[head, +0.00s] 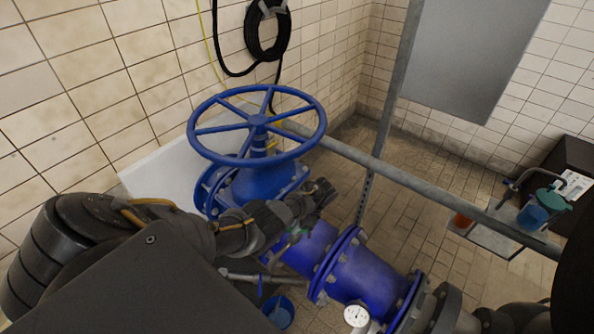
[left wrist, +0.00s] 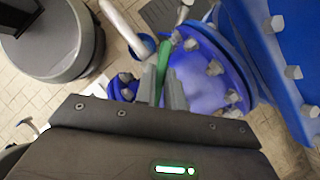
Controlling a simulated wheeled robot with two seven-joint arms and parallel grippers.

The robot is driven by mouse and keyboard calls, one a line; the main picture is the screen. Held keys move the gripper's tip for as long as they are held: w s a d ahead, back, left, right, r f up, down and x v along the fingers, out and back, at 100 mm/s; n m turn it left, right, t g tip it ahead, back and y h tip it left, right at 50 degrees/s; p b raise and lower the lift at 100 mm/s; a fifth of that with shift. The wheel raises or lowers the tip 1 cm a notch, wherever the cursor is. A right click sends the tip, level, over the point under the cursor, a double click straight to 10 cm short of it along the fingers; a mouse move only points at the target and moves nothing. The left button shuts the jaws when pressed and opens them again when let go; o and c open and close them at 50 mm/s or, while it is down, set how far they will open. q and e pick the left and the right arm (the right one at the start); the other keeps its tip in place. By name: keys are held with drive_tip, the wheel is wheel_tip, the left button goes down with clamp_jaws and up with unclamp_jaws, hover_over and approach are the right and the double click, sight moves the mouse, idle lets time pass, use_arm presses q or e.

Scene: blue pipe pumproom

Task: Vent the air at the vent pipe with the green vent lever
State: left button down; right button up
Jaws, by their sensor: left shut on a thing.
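The green vent lever (head: 299,233) is a small green handle at the blue pipe, just below my left gripper in the head view. It shows more clearly in the left wrist view (left wrist: 163,62). My left gripper (head: 294,230) reaches over the pipe from the left. Its two grey fingers (left wrist: 162,92) are shut on the lever, one on each side. A pale pipe (head: 242,276), which looks like the vent pipe, runs beside the blue pipe; its join to the lever is partly hidden. A blue bucket (head: 279,312) stands below it. My right gripper is not in view.
A large blue handwheel (head: 258,122) stands on its valve behind my left arm. The flanged blue pipe (head: 365,277) carries a white gauge (head: 356,316). A grey rail (head: 430,187) crosses behind. A small table (head: 490,238) with containers is at the right.

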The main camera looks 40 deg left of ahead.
use_arm(q)
drive_tip(key=c, duration=1.5)
unclamp_jaws()
drive_tip(key=v, duration=1.1)
